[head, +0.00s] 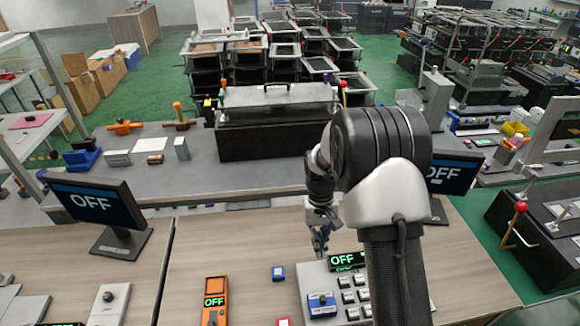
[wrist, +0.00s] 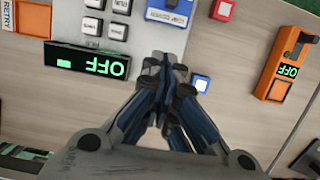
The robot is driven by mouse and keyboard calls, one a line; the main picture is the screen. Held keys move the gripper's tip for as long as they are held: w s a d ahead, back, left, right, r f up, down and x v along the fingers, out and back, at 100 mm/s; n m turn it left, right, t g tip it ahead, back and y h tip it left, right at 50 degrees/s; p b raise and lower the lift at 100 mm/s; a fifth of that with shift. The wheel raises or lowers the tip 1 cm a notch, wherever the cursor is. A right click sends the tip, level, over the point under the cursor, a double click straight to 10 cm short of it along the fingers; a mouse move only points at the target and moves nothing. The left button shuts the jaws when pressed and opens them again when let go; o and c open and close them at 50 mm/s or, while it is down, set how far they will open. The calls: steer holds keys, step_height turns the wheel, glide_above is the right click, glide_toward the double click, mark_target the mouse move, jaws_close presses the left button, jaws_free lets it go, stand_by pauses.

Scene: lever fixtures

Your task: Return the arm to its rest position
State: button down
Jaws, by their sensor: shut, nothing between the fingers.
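My gripper (head: 320,243) is at the end of my arm, above the wooden bench and just left of the display of a grey control panel (head: 312,285). In the wrist view my gripper (wrist: 166,62) has its fingertips together with nothing between them. The panel's display (wrist: 88,63) reads OFF, upside down in that view. My gripper holds nothing and appears to be above the panel's edge; I cannot tell the exact height. My forearm hides part of the panel in the head view.
An orange device (head: 214,300) reading OFF and a small blue button box (head: 278,272) are on the bench (head: 240,240). Monitors reading OFF stand at left (head: 92,206) and right (head: 455,172). A grey table behind holds a black box (head: 265,140) and several tools.

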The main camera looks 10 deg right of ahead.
steer(key=s+r+t, duration=0.2)
steer(key=s+r, duration=0.2)
steer(key=r, duration=0.6)
steer(key=s+r+t, duration=0.1)
steer(key=s+r, duration=0.3)
steer(key=r, duration=0.6)
steer(key=s+r+t, duration=0.2)
steer(key=s+r, duration=0.1)
steer(key=s, duration=0.5)
steer(key=s+r+t, duration=0.2)
steer(key=s+r, duration=0.1)
steer(key=s, duration=0.6)
steer(key=shift+a, duration=0.45)
